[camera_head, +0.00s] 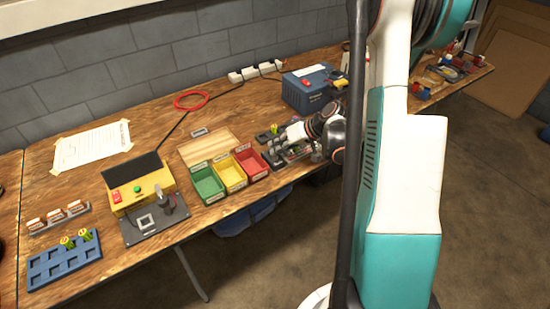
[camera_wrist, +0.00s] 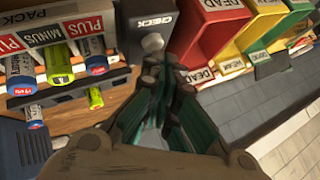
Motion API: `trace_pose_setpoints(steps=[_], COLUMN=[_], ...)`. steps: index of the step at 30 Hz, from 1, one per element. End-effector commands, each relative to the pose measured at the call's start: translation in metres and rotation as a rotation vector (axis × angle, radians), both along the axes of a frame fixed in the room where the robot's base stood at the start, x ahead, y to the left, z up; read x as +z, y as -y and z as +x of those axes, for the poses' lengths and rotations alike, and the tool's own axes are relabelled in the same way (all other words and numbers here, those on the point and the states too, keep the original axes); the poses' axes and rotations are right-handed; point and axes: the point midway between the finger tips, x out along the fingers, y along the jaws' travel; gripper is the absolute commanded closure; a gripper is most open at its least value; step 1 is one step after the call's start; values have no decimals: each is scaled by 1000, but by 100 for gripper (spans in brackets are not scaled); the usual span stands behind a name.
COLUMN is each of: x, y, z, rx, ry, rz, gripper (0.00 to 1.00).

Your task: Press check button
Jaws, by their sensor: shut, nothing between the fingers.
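A dark grey box with a white CHECK label (camera_wrist: 152,20) stands at the top middle of the wrist view. A round grey button (camera_wrist: 152,43) shows on its face, below the label. My gripper (camera_wrist: 163,64) is shut and empty, with its fingertips just below the button in the picture. I cannot tell whether they touch it. Beside the box on the left is a holder with PACK, MINUS and PLUS labels (camera_wrist: 90,26). A yellow-green cell (camera_wrist: 58,66) and blue cells sit in it. In the head view my arm hides much of this area.
Green (camera_head: 208,186), yellow (camera_head: 230,174) and red (camera_head: 252,164) bins stand left of my arm's end. A yellow device (camera_head: 140,190), a blue cell tray (camera_head: 62,262) and a blue unit (camera_head: 306,90) are also on the wooden bench (camera_head: 100,108).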

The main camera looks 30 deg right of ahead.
Motion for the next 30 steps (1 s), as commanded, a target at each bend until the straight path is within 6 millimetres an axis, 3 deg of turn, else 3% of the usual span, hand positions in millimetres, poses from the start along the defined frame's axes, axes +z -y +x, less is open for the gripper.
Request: trace_pose_setpoints(steps=[30], x=[-7], y=[0], z=[0], rx=[0], ry=[0], rz=[0], gripper=[100])
